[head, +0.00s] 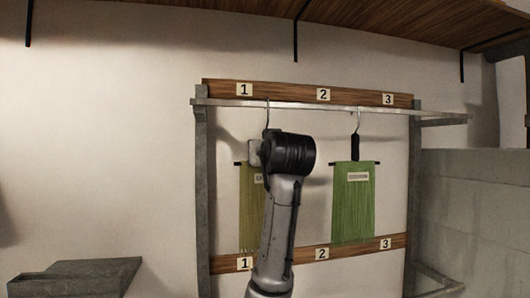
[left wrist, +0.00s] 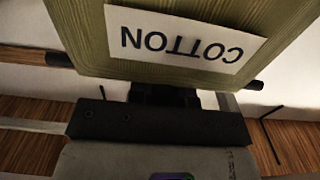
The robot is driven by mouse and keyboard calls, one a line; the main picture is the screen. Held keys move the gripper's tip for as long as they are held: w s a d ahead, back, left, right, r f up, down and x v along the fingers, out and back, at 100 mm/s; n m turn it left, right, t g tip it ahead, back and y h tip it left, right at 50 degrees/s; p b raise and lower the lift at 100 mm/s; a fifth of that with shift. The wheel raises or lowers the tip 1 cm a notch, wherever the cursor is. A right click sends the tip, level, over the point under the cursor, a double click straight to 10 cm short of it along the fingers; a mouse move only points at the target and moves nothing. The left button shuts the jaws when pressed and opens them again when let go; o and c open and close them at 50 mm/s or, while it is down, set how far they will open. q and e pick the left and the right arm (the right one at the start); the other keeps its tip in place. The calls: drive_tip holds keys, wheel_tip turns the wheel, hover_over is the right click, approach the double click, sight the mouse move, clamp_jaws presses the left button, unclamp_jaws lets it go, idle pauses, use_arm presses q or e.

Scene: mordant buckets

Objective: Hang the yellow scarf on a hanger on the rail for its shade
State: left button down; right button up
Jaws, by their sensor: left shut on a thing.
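An olive-yellow scarf (head: 250,215) hangs from a dark hanger bar below position 1. In the left wrist view the scarf (left wrist: 85,45) shows close up, with an upside-down label reading COTTON (left wrist: 180,40). The hanger's hook (head: 267,116) reaches up to the metal rail (head: 310,105); I cannot tell whether it bears on it. My left gripper (left wrist: 165,97) is shut on the hanger's neck, just beside the bar. In the head view my left wrist hides the grip and part of the scarf. My right gripper is in neither view.
A green scarf (head: 352,205) hangs on another hanger (head: 355,146) between positions 2 and 3. Wooden boards (head: 285,91) numbered 1 to 3 run above and below. A grey slab or box (head: 75,280) is at lower left. A concrete wall (head: 475,210) stands at right.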

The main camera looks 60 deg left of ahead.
use_arm(q)
drive_tip(key=c, duration=1)
unclamp_jaws()
drive_tip(key=shift+d, duration=0.1)
drive_tip(key=b+v, duration=0.4)
drive_tip(key=v, duration=0.9)
drive_tip(key=shift+s+d, duration=0.15)
drive_tip(key=shift+d, duration=0.15)
drive_tip(key=shift+r, duration=0.15)
